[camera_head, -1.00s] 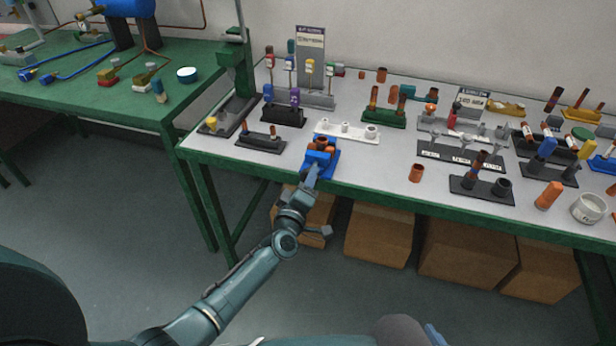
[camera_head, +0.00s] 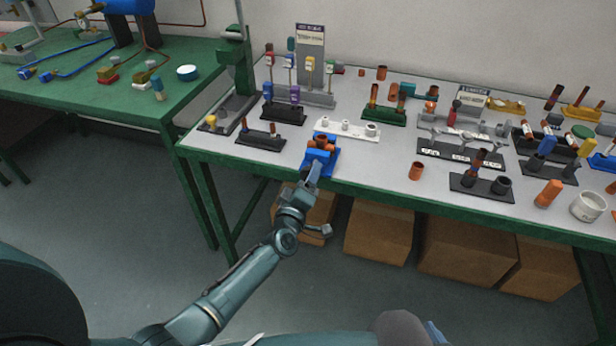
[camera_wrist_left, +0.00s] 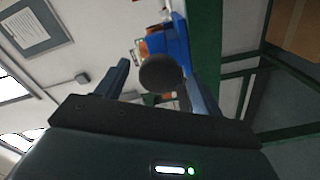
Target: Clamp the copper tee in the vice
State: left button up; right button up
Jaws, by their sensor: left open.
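The blue vice (camera_head: 330,166) stands at the front edge of the white-topped table in the head view. The copper tee (camera_head: 321,142) sits upright at the top of the vice, between its jaws; whether they press on it I cannot tell. My left gripper (camera_head: 314,171) is at the front of the vice, below the tee. In the left wrist view, my left gripper (camera_wrist_left: 160,80) is open, with a dark round knob (camera_wrist_left: 160,73) between its fingers and the blue vice (camera_wrist_left: 178,45) behind. Contact with the knob is unclear. My right gripper is not in view.
A white holder (camera_head: 347,131) stands behind the vice, and a black rack (camera_head: 260,141) is to its left. A loose copper fitting (camera_head: 416,171) stands to the right. Cardboard boxes (camera_head: 378,236) are under the table. The tabletop between vice and fitting is clear.

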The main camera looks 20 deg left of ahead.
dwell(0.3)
pick_arm(q)
jog(key=n+b, duration=0.2)
jog(key=n, duration=0.3)
jog(key=shift+n, duration=0.3)
jog(key=c, duration=1)
jog(key=shift+r, duration=0.1)
